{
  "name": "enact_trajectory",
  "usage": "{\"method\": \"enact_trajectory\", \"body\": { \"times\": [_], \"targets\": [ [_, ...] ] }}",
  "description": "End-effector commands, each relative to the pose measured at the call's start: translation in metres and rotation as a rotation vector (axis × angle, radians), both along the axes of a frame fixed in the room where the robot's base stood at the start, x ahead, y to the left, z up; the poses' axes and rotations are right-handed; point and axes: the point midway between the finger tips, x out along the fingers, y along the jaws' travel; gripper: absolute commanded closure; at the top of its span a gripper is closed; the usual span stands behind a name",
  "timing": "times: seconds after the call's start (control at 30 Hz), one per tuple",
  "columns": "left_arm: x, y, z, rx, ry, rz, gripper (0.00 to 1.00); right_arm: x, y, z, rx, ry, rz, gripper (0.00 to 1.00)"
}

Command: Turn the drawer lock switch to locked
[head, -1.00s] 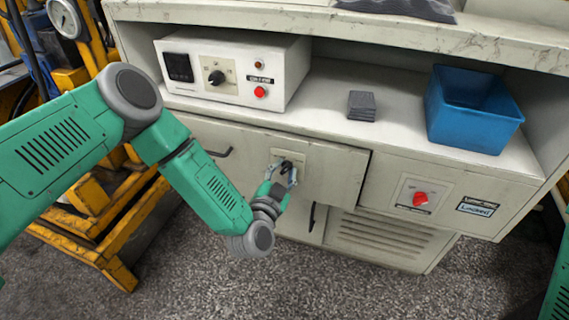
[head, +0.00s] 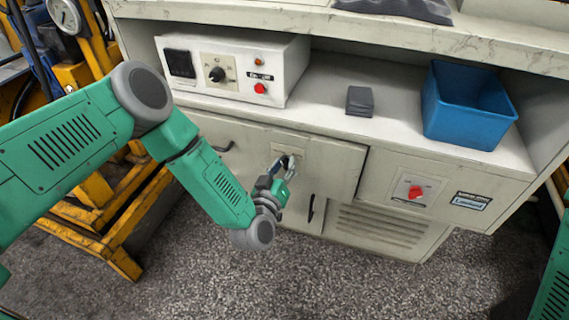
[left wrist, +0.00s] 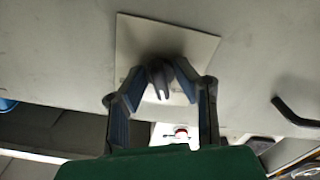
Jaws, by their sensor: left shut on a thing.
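The drawer lock switch, a dark knob (left wrist: 159,76), sits on a pale square plate (left wrist: 196,45) on the drawer front (head: 335,172). My left gripper (head: 284,166) is at this plate, and its fingers hide most of the knob in the head view. In the left wrist view, the fingers of my left gripper (left wrist: 160,82) close on the knob from both sides. A sign (head: 471,201) on the panel to the right seems to read "Locked"; its small print is too blurred to read. My right gripper is out of view.
A red switch (head: 415,191) sits on the right panel. A control box (head: 290,75), a dark block (head: 360,101) and a blue bin (head: 470,105) stand on the shelf above. A dark drawer handle (head: 222,148) lies left of my gripper. Yellow machinery (head: 110,225) stands at the left.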

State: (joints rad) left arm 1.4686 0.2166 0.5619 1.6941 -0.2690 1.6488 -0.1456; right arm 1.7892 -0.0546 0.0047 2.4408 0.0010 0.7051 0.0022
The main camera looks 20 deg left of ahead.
Motion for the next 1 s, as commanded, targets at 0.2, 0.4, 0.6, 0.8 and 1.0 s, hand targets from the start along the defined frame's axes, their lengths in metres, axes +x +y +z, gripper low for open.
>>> {"method": "enact_trajectory", "body": {
  "times": [0.2, 0.4, 0.6, 0.8, 1.0],
  "targets": [
    [-0.0025, -0.0001, -0.0048, -0.167, 0.019, -0.002, 1.00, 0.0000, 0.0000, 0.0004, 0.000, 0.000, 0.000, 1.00],
    [-0.0026, -0.0006, -0.0050, -0.279, 0.023, -0.002, 1.00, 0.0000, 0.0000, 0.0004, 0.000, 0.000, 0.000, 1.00],
    [-0.0027, -0.0009, -0.0052, -0.342, 0.026, -0.002, 1.00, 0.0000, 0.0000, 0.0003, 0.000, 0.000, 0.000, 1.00],
    [-0.0028, -0.0009, -0.0054, -0.364, 0.028, -0.003, 1.00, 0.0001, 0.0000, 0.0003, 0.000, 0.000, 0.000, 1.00],
    [-0.0029, -0.0008, -0.0055, -0.366, 0.028, -0.003, 1.00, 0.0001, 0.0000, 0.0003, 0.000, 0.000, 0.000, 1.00]
  ]
}}
